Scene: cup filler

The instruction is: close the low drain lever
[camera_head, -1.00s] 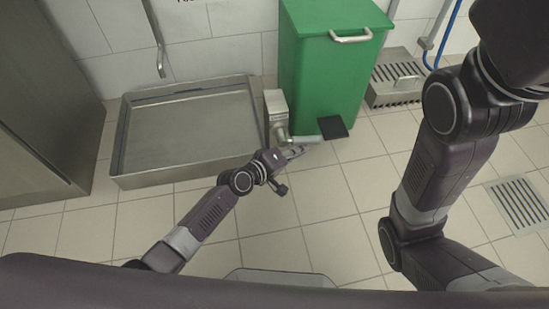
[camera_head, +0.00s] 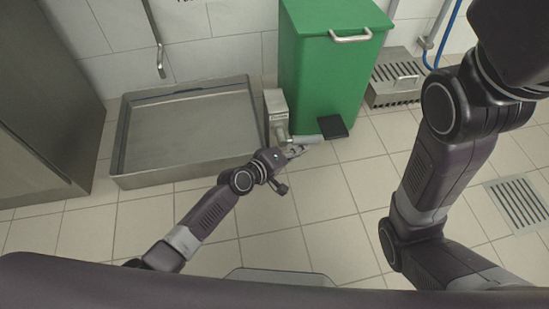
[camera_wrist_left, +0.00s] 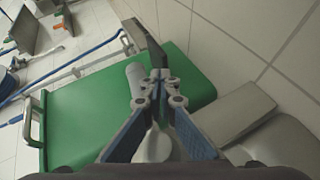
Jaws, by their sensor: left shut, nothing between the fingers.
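The low drain lever (camera_head: 307,139) is a pale grey handle low on the floor. It sticks out to the right from a steel valve housing (camera_head: 277,108) at the right end of a shallow steel basin (camera_head: 185,172). My left gripper (camera_head: 298,151) is shut and empty, just on the near side of the lever. In the left wrist view the closed fingertips (camera_wrist_left: 160,76) are beside the rounded grey lever end (camera_wrist_left: 135,77) and partly cover the lever. I cannot tell whether they touch. My right gripper is out of view.
A green bin (camera_head: 330,70) with a black pedal (camera_head: 332,127) stands right behind the lever. A steel grated box (camera_head: 394,80) is to its right, and a floor grate (camera_head: 518,204) lies at the far right. The tiled floor in front is clear.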

